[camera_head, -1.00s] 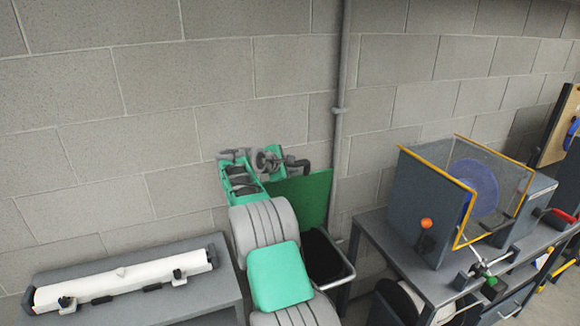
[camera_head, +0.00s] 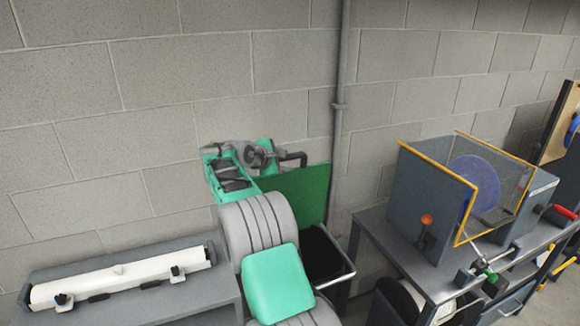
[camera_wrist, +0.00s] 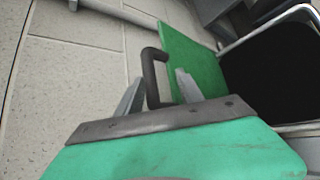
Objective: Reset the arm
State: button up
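My gripper (camera_wrist: 160,78) shows in the wrist view with its two grey fingers spread apart. A dark bent bar stands between the fingers. I see a gap between it and the right finger, and whether it touches the left one is unclear. In the head view my arm is folded up near the block wall, with its green and grey links above the middle. The gripper end (camera_head: 284,157) is at the upper right of the arm, just above a green panel (camera_head: 305,192). The fingers are too small to read there.
A grey bench with a white roller (camera_head: 120,278) stands at left. At right a grey table (camera_head: 372,232) carries a yellow-edged guarded box (camera_head: 425,195) with a blue disc. A black open bin (camera_head: 325,255) is beside my arm. A vertical pipe (camera_head: 341,130) runs up the wall.

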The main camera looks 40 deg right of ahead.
jog(key=v, duration=0.3)
jog(key=shift+d, duration=0.1)
